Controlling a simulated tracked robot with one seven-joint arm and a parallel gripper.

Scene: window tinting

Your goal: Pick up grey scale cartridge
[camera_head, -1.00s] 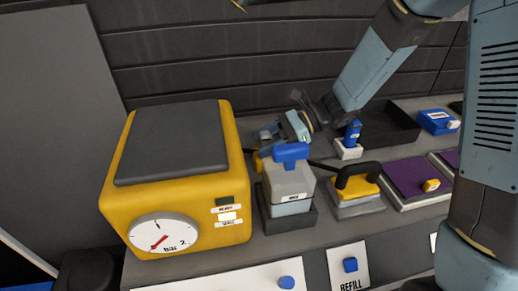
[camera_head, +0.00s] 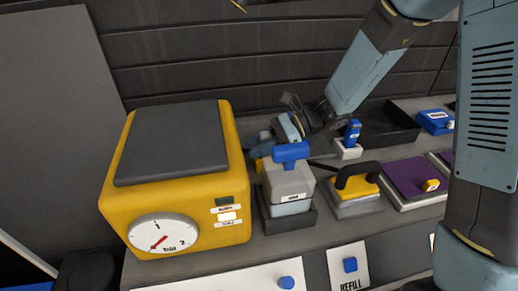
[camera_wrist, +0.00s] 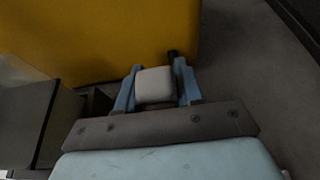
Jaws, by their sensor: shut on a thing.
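My gripper (camera_wrist: 156,84) is shut on a small pale grey block, the grey scale cartridge (camera_wrist: 154,85), with one blue finger on each side of it in the wrist view. The cartridge is close to the yellow machine's wall in that view; I cannot tell whether it touches the surface below. In the head view my gripper (camera_head: 275,137) is low behind the blue-handled grey container, close to the right side of the yellow machine.
The grey container (camera_head: 289,183) with a blue handle stands in front of my gripper. A blue bottle in a white holder (camera_head: 348,152), a black-handled yellow tool (camera_head: 354,190) and a dark tray (camera_head: 395,128) are to the right.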

